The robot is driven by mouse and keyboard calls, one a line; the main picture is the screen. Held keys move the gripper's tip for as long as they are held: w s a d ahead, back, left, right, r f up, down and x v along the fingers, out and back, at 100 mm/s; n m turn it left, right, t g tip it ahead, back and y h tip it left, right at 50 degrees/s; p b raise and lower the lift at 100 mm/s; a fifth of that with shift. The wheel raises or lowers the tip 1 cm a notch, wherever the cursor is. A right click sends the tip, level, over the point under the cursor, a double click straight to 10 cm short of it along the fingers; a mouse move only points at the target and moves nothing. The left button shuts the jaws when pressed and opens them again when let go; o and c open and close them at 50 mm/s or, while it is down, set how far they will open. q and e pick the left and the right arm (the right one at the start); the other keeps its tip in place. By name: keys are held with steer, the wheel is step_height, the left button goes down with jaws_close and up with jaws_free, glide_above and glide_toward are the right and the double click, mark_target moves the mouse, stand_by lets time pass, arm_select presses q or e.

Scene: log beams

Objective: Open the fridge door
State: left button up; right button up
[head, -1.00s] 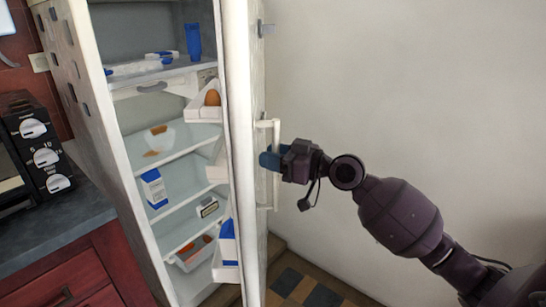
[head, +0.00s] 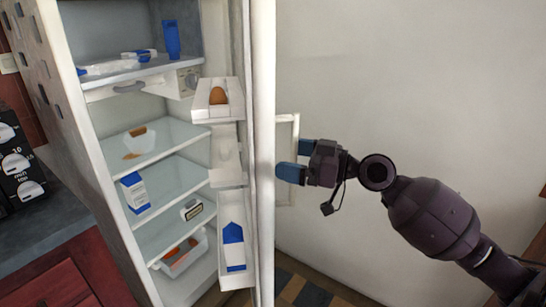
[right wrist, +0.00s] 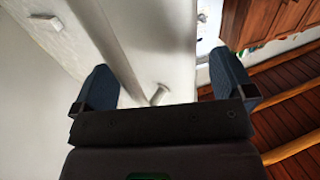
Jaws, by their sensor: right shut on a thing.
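The white fridge (head: 138,88) stands open in the head view, with its shelves showing. Its door (head: 262,200) is swung out toward me and seen nearly edge-on. A white bar handle (head: 295,128) is on the door's outer face. My right gripper (head: 292,160) is at this handle, its blue fingers shut on it. In the right wrist view the two fingers stand on either side of the pale handle bar (right wrist: 120,50), in front of the door. The exact contact is partly hidden. My left gripper is not in view.
Door bins hold an egg (head: 218,96) and a blue-and-white carton (head: 233,246). A counter (head: 50,205) with a black appliance (head: 15,165) stands left of the fridge. A bare wall (head: 400,80) is behind my right arm. Some tiled floor is clear below the door.

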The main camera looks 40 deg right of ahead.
steer(key=shift+s+d+f, duration=0.2)
steer(key=shift+s, duration=0.3)
steer(key=shift+s+d+f, duration=0.15)
steer(key=shift+s, duration=0.35)
steer(key=shift+s+d+r, duration=0.1)
steer(key=shift+s, duration=0.2)
steer(key=c, duration=0.5)
steer(key=shift+s+r, duration=0.4)
steer(key=shift+s, duration=0.1)
steer(key=c, duration=0.4)
steer(key=shift+w, duration=0.25)
steer(key=shift+c, duration=0.2)
steer(key=shift+w+d, duration=0.1)
